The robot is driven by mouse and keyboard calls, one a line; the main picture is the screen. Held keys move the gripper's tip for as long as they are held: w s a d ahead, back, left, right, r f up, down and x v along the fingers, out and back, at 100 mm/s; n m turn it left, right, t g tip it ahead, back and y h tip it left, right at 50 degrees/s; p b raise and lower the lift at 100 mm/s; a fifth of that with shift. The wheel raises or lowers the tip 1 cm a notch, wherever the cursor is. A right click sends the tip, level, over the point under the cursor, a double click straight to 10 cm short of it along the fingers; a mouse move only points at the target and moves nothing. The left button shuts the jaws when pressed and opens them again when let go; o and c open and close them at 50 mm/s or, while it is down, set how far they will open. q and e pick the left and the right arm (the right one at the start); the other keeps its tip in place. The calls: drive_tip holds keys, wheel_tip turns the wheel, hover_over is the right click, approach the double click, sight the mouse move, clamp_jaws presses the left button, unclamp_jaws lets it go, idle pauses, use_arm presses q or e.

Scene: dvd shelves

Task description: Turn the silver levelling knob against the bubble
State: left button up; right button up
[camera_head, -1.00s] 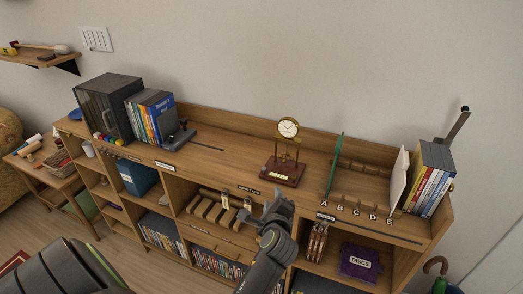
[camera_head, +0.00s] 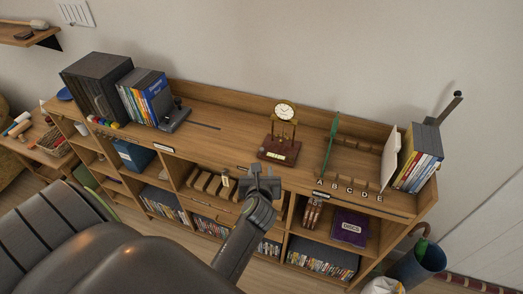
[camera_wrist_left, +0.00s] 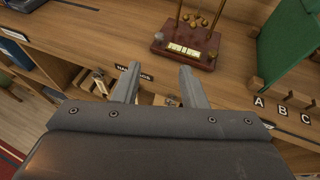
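A brass clock (camera_head: 284,111) stands on a dark red-brown base (camera_head: 279,150) on the shelf top. In the left wrist view its base (camera_wrist_left: 186,46) carries a pale plate (camera_wrist_left: 181,46) on its front. A small silver knob (camera_wrist_left: 158,37) shows at the base's left corner; a bubble cannot be made out. My left gripper (camera_head: 262,171) is in front of the shelf edge, short of the clock base. In its wrist view the two fingers (camera_wrist_left: 160,68) are apart with nothing between them. My right gripper is not in view.
Right of the clock stand a green divider (camera_head: 330,143), letter blocks (camera_head: 349,190) and books (camera_head: 418,160). Black boxes (camera_head: 97,88) and books stand at the left. The shelf top (camera_head: 225,128) between them and the clock is mostly bare. Cubbies lie below.

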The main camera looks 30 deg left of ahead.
use_arm(q)
approach(262, 149)
drive_tip(key=b+x, duration=0.5)
drive_tip(key=b, duration=0.1)
drive_tip(key=shift+w+a+f+b, duration=0.15)
drive_tip(key=shift+f+b, duration=0.15)
drive_tip(key=shift+b, duration=0.05)
drive_tip(key=shift+b+x, duration=0.8)
drive_tip(key=shift+x, duration=0.2)
drive_tip(key=shift+w+a+r, duration=0.1)
drive_tip(key=shift+r, duration=0.1)
clamp_jaws()
